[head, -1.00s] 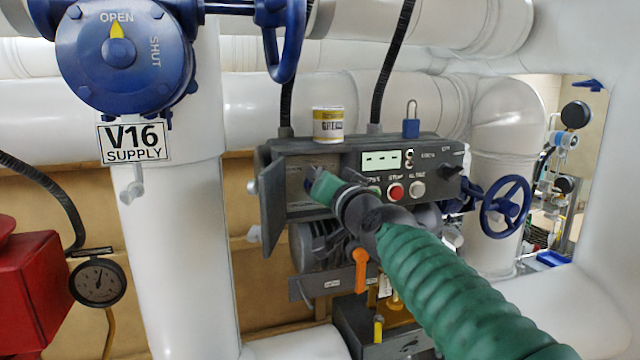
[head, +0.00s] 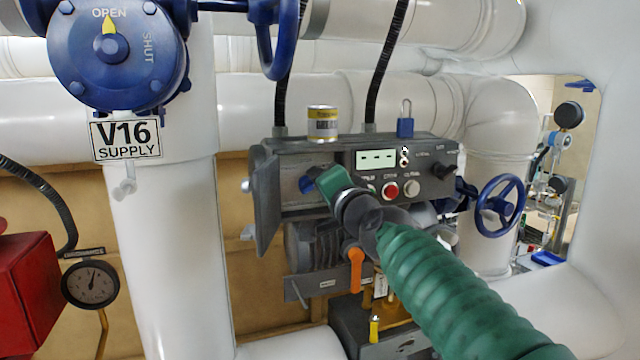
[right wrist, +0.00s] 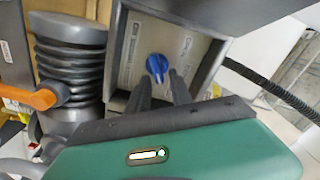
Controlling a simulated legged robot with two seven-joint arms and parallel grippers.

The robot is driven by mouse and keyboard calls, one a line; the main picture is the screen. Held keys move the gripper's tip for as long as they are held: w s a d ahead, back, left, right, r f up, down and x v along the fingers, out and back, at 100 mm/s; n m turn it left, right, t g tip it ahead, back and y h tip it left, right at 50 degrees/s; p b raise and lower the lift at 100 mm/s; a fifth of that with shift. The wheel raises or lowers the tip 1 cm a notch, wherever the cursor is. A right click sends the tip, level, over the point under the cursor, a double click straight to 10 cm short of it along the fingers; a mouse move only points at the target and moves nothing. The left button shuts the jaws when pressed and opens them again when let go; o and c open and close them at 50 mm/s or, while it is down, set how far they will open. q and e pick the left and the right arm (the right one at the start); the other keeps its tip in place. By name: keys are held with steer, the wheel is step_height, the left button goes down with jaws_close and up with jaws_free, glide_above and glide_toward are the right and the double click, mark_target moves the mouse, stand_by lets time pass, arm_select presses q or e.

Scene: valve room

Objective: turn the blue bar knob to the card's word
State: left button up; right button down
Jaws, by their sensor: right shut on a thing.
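The blue bar knob (head: 307,184) sits in the open recess on the left of the grey control box (head: 440,158). In the right wrist view the knob (right wrist: 157,66) stands out from a pale plate, its bar close to upright. My right gripper (right wrist: 163,88), green with dark fingers, is shut on the knob; the fingertips cover its lower part. In the head view the green gripper body (head: 335,186) reaches to the recess from the right. Small print flanks the knob on the plate, too small to read. I cannot make out the card. My left gripper is out of view.
The box's door (head: 266,205) hangs open at the left of the recess. A can (head: 322,124) and a blue padlock (head: 405,127) are on top of the box. An orange lever (head: 356,268) is below; a blue handwheel (head: 500,201) is to the right.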

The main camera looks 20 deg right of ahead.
steer(key=shift+w+a+f, duration=0.1)
steer(key=shift+f, duration=0.3)
steer(key=c, duration=1.5)
jaws_free()
steer(key=shift+r, duration=0.2)
steer(key=s+b, duration=0.4)
steer(key=s, duration=0.1)
steer(key=s+b, duration=0.4)
steer(key=s, duration=0.2)
steer(key=s+b, duration=0.4)
steer(key=s, duration=0.2)
steer(key=shift+d, duration=0.4)
